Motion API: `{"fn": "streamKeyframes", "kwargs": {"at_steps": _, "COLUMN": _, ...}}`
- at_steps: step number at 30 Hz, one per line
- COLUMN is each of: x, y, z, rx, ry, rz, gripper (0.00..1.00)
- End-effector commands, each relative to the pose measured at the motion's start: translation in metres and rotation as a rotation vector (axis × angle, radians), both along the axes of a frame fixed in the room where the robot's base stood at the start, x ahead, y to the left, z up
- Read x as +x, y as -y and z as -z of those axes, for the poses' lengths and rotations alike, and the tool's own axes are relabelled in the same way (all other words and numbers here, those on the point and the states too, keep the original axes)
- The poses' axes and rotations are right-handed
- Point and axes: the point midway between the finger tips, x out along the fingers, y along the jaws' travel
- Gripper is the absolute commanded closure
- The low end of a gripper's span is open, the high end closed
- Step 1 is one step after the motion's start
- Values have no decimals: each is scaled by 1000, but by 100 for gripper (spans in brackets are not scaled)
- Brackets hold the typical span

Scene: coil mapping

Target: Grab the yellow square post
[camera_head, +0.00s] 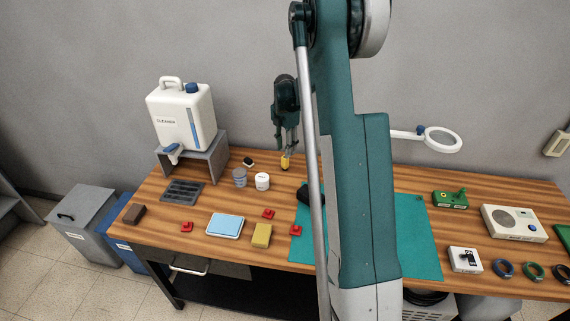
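A small yellow piece (285,162), probably the square post, shows right at the tips of my gripper (287,152), over the back part of the table. My gripper points down with its fingers close around or just above the yellow piece. At this size I cannot tell whether the fingers touch it, or whether it stands on the table or is held. A larger dull-yellow block (261,235) lies at the table's front, well away from my gripper.
A white jar (262,181) and a grey-blue cup (239,177) stand left of the gripper. A cleaner jug (182,115) sits on a grey stand. Red pieces (268,213) and a blue-white pad (225,225) lie in front. A green mat (420,240) lies right, partly behind my arm.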

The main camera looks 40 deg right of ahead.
Motion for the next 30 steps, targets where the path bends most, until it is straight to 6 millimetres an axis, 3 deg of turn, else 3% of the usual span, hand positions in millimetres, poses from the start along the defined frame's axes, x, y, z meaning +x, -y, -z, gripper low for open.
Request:
{"fn": "streamKeyframes", "kwargs": {"at_steps": 12, "x": 0, "y": 0, "z": 23, "rx": 0, "ry": 0, "rz": 1, "gripper": 66}}
{"fn": "streamKeyframes", "kwargs": {"at_steps": 30, "x": 1, "y": 1, "z": 36, "rx": 0, "ry": 0, "rz": 1, "gripper": 66}}
